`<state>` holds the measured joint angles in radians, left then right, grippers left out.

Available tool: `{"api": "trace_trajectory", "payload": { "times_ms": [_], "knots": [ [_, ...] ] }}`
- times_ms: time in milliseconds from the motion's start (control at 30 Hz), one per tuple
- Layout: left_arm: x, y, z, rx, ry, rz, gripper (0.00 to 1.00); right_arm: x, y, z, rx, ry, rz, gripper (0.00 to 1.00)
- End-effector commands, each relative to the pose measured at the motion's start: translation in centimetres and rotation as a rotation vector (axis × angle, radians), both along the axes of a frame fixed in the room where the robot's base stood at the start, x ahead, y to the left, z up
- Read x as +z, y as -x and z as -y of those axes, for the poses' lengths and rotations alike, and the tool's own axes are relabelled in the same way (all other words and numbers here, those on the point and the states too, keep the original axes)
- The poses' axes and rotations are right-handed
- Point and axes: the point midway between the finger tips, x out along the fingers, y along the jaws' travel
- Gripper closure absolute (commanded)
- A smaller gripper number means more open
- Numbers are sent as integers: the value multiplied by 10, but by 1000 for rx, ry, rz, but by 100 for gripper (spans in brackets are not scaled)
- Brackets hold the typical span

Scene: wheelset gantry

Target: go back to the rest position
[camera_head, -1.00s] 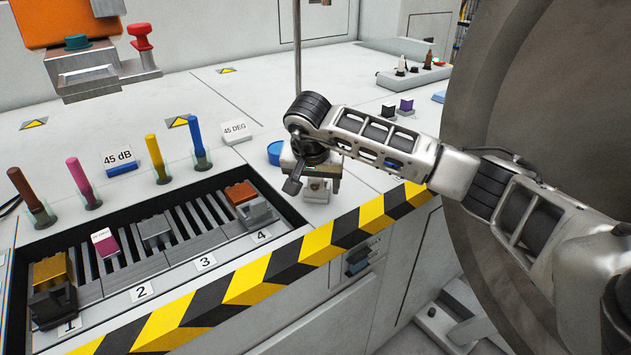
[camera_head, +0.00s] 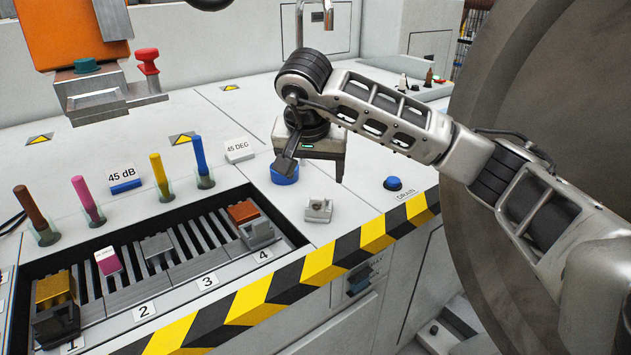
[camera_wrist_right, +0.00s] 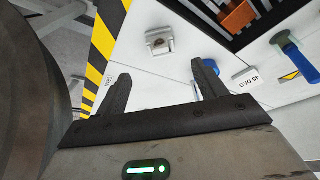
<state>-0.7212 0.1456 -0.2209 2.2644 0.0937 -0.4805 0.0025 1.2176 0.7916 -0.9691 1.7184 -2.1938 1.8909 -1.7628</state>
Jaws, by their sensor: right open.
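My right gripper (camera_head: 310,175) hangs above the white bench, above and behind a small grey metal block (camera_head: 319,210). In the right wrist view the gripper (camera_wrist_right: 160,85) has its two black fingers apart with nothing between them. The small metal block (camera_wrist_right: 159,41) stands on the bench beyond the fingertips, apart from them. In the head view the right arm reaches in from the right, and its black wrist partly covers the fingers. My left gripper is in neither view.
A slotted tray (camera_head: 130,290) with numbered slots holds several blocks. Several coloured pegs (camera_head: 200,160) stand behind it. A blue round button (camera_head: 393,184) is right of the metal block. A large grey wheel disc (camera_head: 540,90) stands close by the right arm. An orange unit (camera_head: 80,35) overhangs at upper left.

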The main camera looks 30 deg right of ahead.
Motion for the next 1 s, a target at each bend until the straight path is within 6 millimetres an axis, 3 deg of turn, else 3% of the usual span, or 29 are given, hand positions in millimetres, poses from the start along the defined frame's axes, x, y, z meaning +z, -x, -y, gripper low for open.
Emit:
{"api": "trace_trajectory", "payload": {
  "times_ms": [167,567,767,1000],
  "knots": [
    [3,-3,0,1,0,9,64,9,3,-3,0,0,0,30],
    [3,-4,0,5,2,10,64,5,2,-2,0,-1,-2,30],
    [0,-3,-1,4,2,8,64,-22,-5,5,-2,0,-6,30],
    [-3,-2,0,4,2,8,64,-66,-19,17,-2,-1,-5,30]
  ]
}}
